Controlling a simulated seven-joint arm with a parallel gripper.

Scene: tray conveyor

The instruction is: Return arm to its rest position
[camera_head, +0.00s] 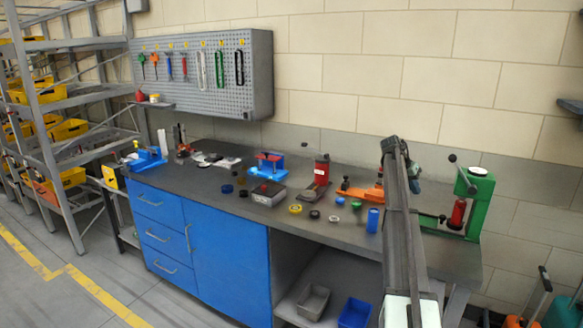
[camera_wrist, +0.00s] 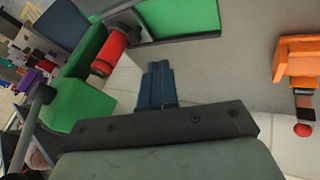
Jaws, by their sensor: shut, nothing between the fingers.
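My arm reaches up from the bottom of the head view, over the right part of the workbench. My gripper (camera_head: 416,185) hangs at its far end, above the bench and left of the green press (camera_head: 480,200). In the wrist view the two dark blue fingers of my gripper (camera_wrist: 158,68) lie together, with nothing between them. The green press with its red cylinder (camera_wrist: 110,50) shows at the upper left there, apart from the fingers. The arm hides part of the bench.
The grey workbench top (camera_head: 340,235) holds an orange tool (camera_head: 360,192), a red press (camera_head: 320,175), a blue cylinder (camera_head: 373,220) and several small round parts. A pegboard (camera_head: 205,75) hangs behind. A rack with yellow bins (camera_head: 70,130) stands at left. The air above the bench's middle is clear.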

